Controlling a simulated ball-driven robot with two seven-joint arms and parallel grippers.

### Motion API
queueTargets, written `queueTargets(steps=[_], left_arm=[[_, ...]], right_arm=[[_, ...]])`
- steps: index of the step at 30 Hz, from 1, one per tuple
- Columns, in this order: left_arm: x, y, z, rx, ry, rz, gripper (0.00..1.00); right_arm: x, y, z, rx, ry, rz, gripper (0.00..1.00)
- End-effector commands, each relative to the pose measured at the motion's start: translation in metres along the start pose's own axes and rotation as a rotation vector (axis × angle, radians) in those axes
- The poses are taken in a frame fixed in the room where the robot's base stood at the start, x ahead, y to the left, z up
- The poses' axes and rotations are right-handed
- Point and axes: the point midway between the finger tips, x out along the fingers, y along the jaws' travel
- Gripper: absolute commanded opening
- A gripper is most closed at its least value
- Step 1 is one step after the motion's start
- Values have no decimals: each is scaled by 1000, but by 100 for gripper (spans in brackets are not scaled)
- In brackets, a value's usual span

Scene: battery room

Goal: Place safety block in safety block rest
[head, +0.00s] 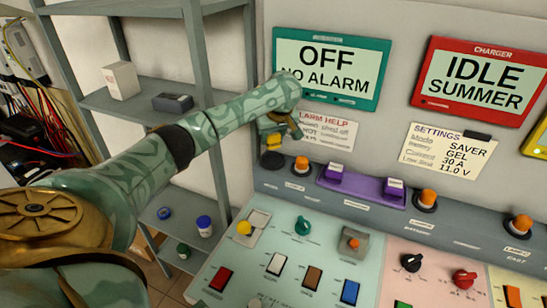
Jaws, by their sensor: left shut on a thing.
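My left gripper (276,138) is above the back left of the sloped console, in front of the wall notices. The gripper and wrist partly hide the block. A black round piece (272,160) shows just below it on the console's back ledge; I cannot tell whether they touch. I cannot tell for sure which part is the safety block rest. My right gripper is not in view.
A purple holder (360,187) with two purple, white-topped pieces sits on the ledge beside orange lamps (301,165). The console (261,250) carries coloured switches and knobs. Grey shelves (150,105) stand at left. A green-framed screen (331,68) reads "OFF NO ALARM".

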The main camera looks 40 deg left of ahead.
Motion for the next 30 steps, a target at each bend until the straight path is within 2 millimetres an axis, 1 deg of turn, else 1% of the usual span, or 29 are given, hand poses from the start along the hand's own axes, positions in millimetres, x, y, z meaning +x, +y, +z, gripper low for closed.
queueTargets(steps=[1, 5, 7, 12, 14, 16, 20, 25, 26, 27, 28, 30], left_arm=[[6, -1, 2, 0, 1, -2, 11], [11, -1, 4, -1, 1, -1, 11], [19, -1, 7, -2, 0, -2, 11], [50, -2, 20, -2, 0, -4, 11], [57, 0, 21, -4, 2, -2, 11], [58, 1, 21, -2, 3, -2, 11], [55, 1, 20, -2, 3, -1, 11], [56, 1, 20, -1, 2, -1, 11], [56, 2, 20, -1, 3, 0, 46], [56, 1, 20, -1, 3, 0, 57], [57, 1, 20, -1, 3, 0, 60], [57, 1, 20, -1, 3, -1, 60]], right_arm=[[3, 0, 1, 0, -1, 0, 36], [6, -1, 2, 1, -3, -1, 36], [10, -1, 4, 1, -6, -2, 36], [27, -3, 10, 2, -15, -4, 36], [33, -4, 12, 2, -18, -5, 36], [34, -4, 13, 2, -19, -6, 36], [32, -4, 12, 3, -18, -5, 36], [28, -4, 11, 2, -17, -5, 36], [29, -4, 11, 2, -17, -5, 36], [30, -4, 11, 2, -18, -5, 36], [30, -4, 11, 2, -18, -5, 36], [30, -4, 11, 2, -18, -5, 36]])
